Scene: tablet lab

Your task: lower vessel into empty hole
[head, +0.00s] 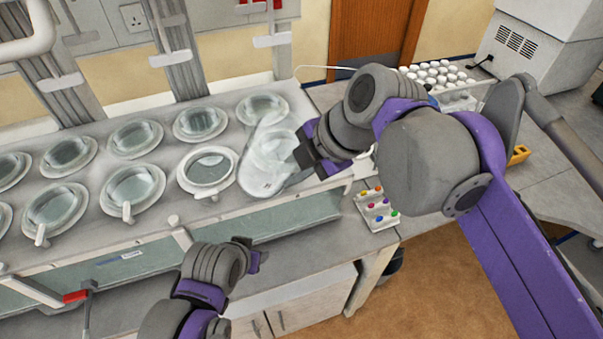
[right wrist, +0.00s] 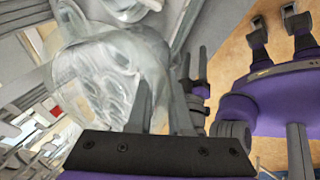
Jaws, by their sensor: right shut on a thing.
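A clear glass vessel (head: 262,172) hangs tilted over the right end of the white bath top (head: 165,222) in the head view. My right gripper (head: 308,154) is shut on it from the right. The right wrist view shows the vessel's glass (right wrist: 95,80) against my gripper fingers (right wrist: 162,110). A round opening (head: 208,167) with a white rim lies just left of the vessel in the front row. It looks different inside from its neighbours, but I cannot tell whether it is empty. The vessel covers the bath top beneath it. My left gripper (head: 256,257) is low in front of the bath, its jaws unclear.
Several seated vessels (head: 133,188) fill the rows to the left and behind, close by. Upright grey columns (head: 172,45) stand behind the bath. To the right are a tray of coloured pieces (head: 377,209) and a rack of white-capped vials (head: 436,76).

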